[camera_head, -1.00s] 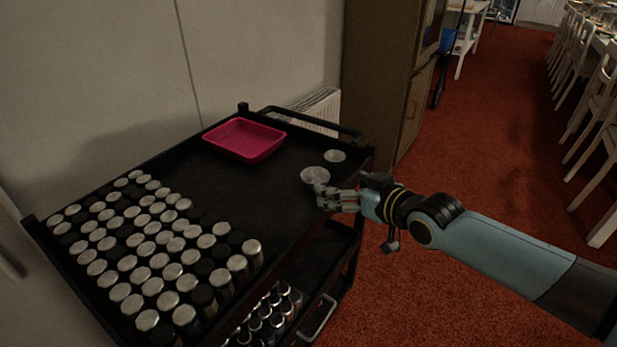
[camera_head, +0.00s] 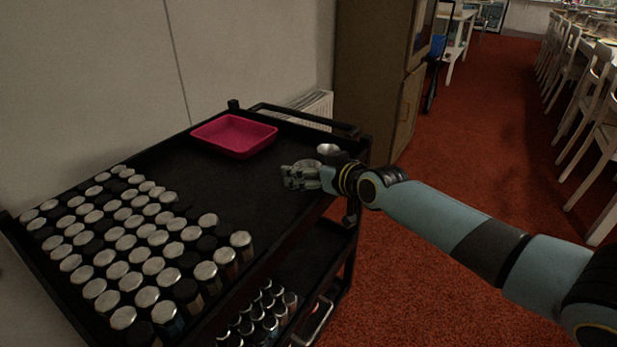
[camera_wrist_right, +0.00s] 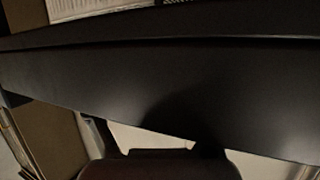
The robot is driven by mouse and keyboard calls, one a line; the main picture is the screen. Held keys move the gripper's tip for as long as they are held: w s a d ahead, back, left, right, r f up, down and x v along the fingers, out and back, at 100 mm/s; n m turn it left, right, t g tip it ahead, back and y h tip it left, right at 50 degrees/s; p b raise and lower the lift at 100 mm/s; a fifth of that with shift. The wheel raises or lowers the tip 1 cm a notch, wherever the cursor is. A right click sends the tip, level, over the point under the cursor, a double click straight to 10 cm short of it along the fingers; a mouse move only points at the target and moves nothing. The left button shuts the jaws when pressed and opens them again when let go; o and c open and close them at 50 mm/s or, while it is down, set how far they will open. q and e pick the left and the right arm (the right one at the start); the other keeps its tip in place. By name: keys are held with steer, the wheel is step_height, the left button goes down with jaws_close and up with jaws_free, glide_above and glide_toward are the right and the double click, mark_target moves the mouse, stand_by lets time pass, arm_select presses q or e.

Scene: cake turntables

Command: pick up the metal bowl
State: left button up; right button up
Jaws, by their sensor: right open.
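Two small bowls stand on the black cart top near its right end. One pale, shiny bowl (camera_head: 328,149) is in plain view behind my right wrist. The other, nearer bowl (camera_head: 308,163) is mostly hidden behind my right gripper, and only part of its rim shows. I cannot tell which is the metal one. My right gripper (camera_head: 288,178) is open, over the cart top at the nearer bowl's front side. I cannot tell whether it touches that bowl. No bowl can be made out in the right wrist view. My left gripper is not in view.
The black cart top (camera_head: 205,178) is bare in the middle. A pink tray (camera_head: 234,150) stands at the back. Many metal-lidded jars (camera_head: 150,240) fill the left end, with more on the lower shelf. A raised rail (camera_head: 310,118) runs along the right end.

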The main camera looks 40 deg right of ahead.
steer(key=c, duration=1.2)
step_height(320, 180, up, 5)
steer(key=p, duration=0.2)
steer(key=shift+p, duration=0.35)
steer(key=w+r+p+v, duration=0.15)
steer(key=p+v, duration=0.45)
steer(key=v, duration=0.7)
steer(key=w+a+r+n+y+b, duration=0.1)
steer(key=a+r, duration=0.2)
steer(key=r, duration=0.5)
steer(key=w+a+r+n+y, duration=0.1)
steer(key=w+a+r, duration=0.15)
steer(key=r, duration=0.45)
steer(key=s+a+r+n+y, duration=0.1)
steer(key=s+a+r, duration=0.1)
steer(key=a, duration=0.1)
steer(key=s+a+r+n+g+y, duration=0.1)
steer(key=s+a+r+y, duration=0.1)
steer(key=a, duration=0.2)
steer(key=s+a+r+n+y, duration=0.1)
steer(key=s+a+r, duration=0.1)
steer(key=s+a, duration=0.1)
steer(key=shift+s+a+r+n+g+y, duration=0.1)
steer(key=shift+a+r+n+g+y, duration=0.15)
steer(key=shift+n+g+y, duration=0.15)
